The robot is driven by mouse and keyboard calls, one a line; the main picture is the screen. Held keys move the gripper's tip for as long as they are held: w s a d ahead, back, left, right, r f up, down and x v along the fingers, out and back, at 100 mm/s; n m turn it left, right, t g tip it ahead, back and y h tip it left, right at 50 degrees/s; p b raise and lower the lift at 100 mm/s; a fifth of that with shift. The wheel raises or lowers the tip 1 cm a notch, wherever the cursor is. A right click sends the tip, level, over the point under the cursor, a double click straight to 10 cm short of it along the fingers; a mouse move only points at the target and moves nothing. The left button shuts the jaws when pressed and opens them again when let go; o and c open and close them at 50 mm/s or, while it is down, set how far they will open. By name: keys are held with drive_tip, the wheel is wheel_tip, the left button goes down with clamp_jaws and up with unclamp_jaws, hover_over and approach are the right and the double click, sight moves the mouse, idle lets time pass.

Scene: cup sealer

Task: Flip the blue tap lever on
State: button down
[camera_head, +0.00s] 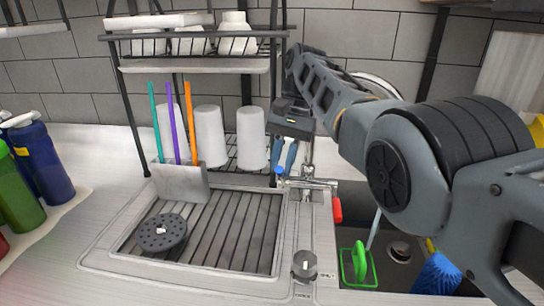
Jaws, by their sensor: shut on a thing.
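The metal tap (308,183) stands behind the sink, right of the drainboard. Its blue lever (279,171) is at the left end of the tap body, small and partly covered by my fingers. Its red lever (337,210) hangs at the right end, pointing down toward the front. My gripper (284,166) reaches down from behind the tap with its two blue fingers close together at the blue lever. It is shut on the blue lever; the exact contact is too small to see.
A two-tier black rack (200,64) with white cups stands behind the drainboard (215,235). A holder (180,182) with coloured straws is left of the tap. The sink (385,270) holds a green-framed tool and a blue brush. Bottles (42,158) stand far left.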

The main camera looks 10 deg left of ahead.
drive_tip(key=shift+w+r, duration=0.15)
drive_tip(key=shift+w, duration=0.05)
idle(0.3)
drive_tip(key=c, duration=1)
unclamp_jaws()
